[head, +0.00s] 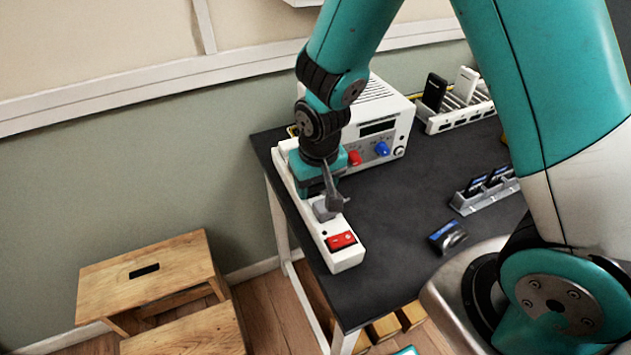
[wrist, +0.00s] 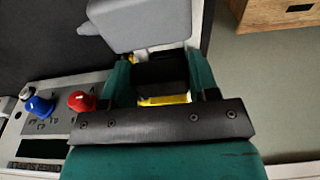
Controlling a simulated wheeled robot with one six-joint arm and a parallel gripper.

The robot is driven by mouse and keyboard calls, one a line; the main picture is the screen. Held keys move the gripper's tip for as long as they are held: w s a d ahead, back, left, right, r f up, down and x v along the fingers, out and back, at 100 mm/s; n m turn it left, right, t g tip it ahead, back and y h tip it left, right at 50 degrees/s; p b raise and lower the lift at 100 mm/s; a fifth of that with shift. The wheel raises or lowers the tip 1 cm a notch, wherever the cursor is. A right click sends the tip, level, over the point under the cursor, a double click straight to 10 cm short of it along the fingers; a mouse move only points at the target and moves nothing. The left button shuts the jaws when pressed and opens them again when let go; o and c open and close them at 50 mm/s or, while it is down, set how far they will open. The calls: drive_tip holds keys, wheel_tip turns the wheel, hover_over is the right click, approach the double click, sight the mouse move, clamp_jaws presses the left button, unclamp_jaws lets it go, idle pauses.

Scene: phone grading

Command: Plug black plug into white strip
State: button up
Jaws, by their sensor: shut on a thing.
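The white strip (head: 347,259) lies along the left edge of the dark table, with a red switch (head: 341,241) at its near end. A grey plug (head: 327,208) sits on it beside the switch; it also shows in the wrist view (wrist: 140,24). My gripper (head: 318,190) is over the strip, just behind the grey plug. In the wrist view, its two green fingers are closed on the black plug (wrist: 160,71), with a yellow part below it. The black plug is hidden in the head view, and I cannot tell whether its pins are in a socket.
A white power supply (head: 385,125) with red and blue knobs stands right of my gripper. A rack (head: 455,118) with phones, a grey holder (head: 485,195) and a dark blue-black object (head: 447,237) are further right. A wooden stool (head: 150,270) stands left on the floor.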

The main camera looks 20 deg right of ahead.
drive_tip(key=shift+s+f, duration=0.1)
drive_tip(key=shift+f, duration=0.05)
drive_tip(key=o, duration=1.2)
drive_tip(key=shift+a, duration=0.1)
